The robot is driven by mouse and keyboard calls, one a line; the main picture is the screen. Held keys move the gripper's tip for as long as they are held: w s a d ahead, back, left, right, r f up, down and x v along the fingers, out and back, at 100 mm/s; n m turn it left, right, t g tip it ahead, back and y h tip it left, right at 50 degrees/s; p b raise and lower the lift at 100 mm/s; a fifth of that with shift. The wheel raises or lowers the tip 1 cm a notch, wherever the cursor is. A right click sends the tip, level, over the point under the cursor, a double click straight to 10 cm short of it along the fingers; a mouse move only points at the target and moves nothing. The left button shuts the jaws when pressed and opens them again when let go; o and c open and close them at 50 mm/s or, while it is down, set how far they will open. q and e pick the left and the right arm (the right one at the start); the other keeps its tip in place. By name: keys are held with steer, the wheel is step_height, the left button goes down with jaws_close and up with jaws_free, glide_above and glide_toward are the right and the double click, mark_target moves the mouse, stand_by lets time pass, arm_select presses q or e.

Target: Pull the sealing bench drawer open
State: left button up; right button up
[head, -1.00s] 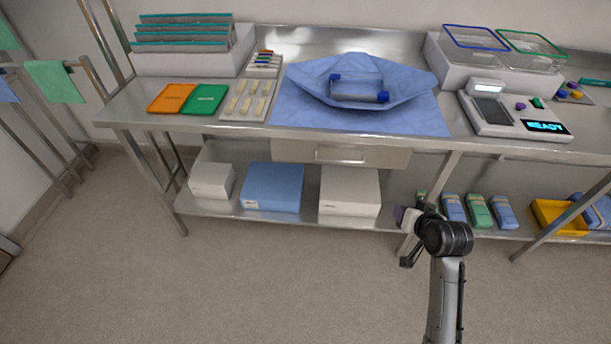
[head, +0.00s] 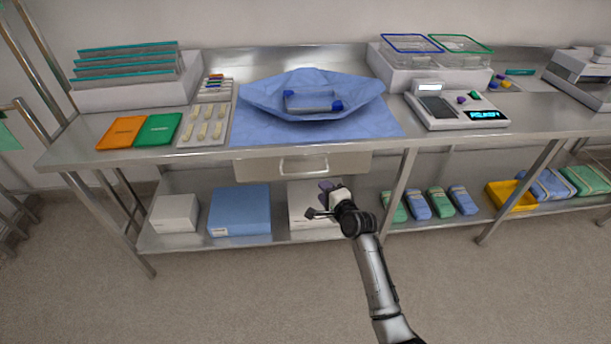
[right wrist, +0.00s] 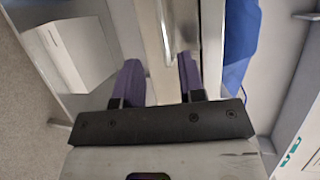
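The sealing bench drawer (head: 245,168) is a shallow grey front under the steel bench top and looks closed. Its bar handle (head: 304,165) faces me. My right gripper (head: 328,187) is just below and right of the handle in the head view, in front of the white box on the lower shelf. In the right wrist view its two purple fingers (right wrist: 160,78) stand apart, with the handle bar (right wrist: 165,28) running ahead, lined up with the gap. I cannot tell whether the fingers reach around it. My left gripper is not in view.
The bench top (head: 420,137) carries a blue wrap (head: 310,98) with a clear tray above the drawer. The lower shelf holds a white box (head: 174,213), a blue box (head: 240,210) and several packs. A bench leg (head: 402,180) stands right of the drawer. The floor is clear.

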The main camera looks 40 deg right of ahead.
mark_target(306, 173)
steer(key=b+x, duration=0.5)
steer(key=x, duration=0.7)
steer(key=shift+w+d+r, duration=0.1)
steer(key=shift+c, duration=0.3)
jaws_close()
